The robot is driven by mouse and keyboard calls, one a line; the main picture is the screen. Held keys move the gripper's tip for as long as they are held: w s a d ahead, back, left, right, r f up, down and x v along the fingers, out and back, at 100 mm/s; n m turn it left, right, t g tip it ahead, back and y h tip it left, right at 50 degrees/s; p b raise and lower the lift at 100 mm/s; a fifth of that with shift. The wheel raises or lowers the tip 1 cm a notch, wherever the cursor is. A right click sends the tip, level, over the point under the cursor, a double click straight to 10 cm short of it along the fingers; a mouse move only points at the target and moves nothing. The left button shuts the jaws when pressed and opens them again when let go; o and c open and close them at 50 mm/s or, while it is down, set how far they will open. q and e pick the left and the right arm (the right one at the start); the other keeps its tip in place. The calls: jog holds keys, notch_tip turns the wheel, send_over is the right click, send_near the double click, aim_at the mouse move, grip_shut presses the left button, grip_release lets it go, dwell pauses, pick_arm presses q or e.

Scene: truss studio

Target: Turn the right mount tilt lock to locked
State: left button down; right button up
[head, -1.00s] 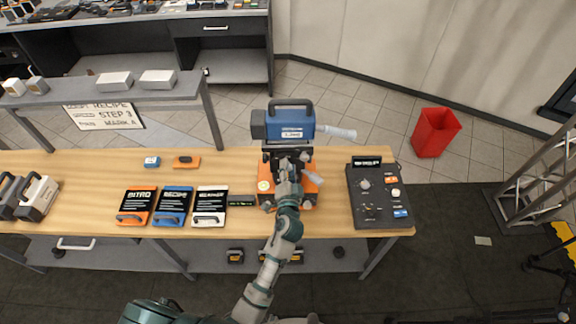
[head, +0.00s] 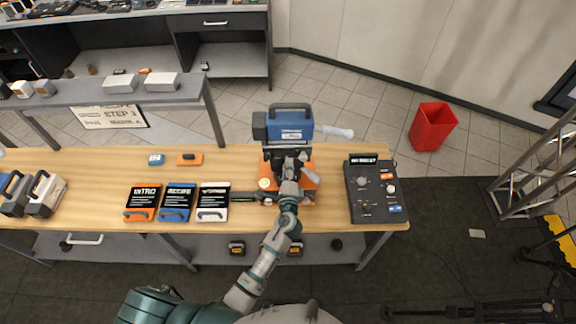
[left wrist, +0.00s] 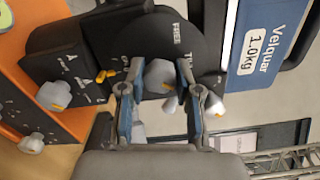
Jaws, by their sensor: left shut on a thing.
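The mount (head: 270,167) stands on an orange base (head: 310,183) on the wooden table, with a blue block (head: 290,126) on top. My left gripper (head: 291,160) reaches its near side. In the left wrist view, my left gripper (left wrist: 160,80) is shut on a grey knob (left wrist: 160,72) with an orange mark, on a round black plate (left wrist: 130,40). The plate's white lettering is partly hidden by the knob and fingers, and I cannot surely read which setting the knob points at. My right gripper is out of view.
A grey lever (left wrist: 210,106) sits close beside the right finger. Another grey knob (left wrist: 53,96) is on the mount's left. A control box (head: 377,190) stands to the right, and three labelled cases (head: 177,203) lie to the left. A red bin (head: 432,127) is on the floor.

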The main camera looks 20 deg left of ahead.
pick_arm(q)
jog(key=shift+f+m, duration=0.2)
jog(key=shift+m, duration=0.4)
jog(key=c, duration=0.8)
grip_release()
jog(key=shift+w, duration=0.1)
jog(key=v, duration=1.2)
